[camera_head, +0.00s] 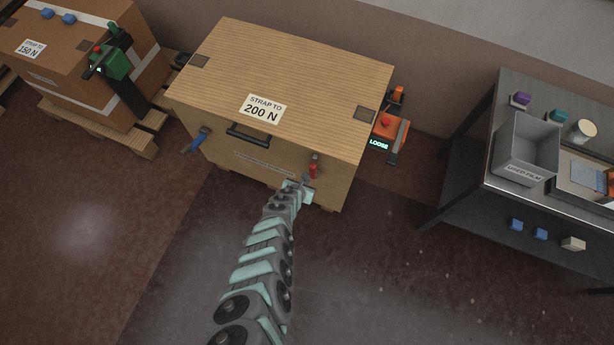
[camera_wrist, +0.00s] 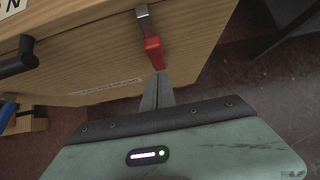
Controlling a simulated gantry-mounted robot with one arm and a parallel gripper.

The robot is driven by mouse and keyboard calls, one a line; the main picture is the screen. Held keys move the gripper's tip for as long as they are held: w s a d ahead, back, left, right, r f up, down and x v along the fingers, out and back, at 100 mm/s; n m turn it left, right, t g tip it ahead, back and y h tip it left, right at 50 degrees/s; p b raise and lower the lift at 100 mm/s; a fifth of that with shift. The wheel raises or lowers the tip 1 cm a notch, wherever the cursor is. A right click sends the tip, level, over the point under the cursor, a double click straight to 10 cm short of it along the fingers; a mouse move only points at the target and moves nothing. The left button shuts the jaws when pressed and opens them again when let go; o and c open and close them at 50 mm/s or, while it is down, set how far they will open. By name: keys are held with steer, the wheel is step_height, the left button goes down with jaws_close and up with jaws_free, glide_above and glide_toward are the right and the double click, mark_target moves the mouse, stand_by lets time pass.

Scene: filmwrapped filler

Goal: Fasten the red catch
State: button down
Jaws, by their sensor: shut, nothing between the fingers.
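The red catch (camera_head: 314,168) is on the front face of a wooden crate (camera_head: 290,75), toward its right end. In the wrist view the red catch (camera_wrist: 153,50) hangs from a metal piece near the lid edge, its red end pointing down. My gripper (camera_head: 306,181) is just below the catch, and in the wrist view its fingers (camera_wrist: 160,80) are shut and empty, their tips close under the red end. I cannot tell whether they touch it. A blue catch (camera_head: 197,140) sits at the crate's left end and sticks outward.
A black handle (camera_head: 248,135) is on the crate front between the catches. An orange strapping tool (camera_head: 388,130) reading "LOOSE" is right of the crate. A dark table (camera_head: 455,190) with a grey bin (camera_head: 525,150) stands at right. The floor in front is clear.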

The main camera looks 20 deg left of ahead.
step_height(320, 180, up, 7)
steer(key=s+p, duration=0.2)
steer(key=p, duration=0.4)
steer(key=shift+f, duration=0.1)
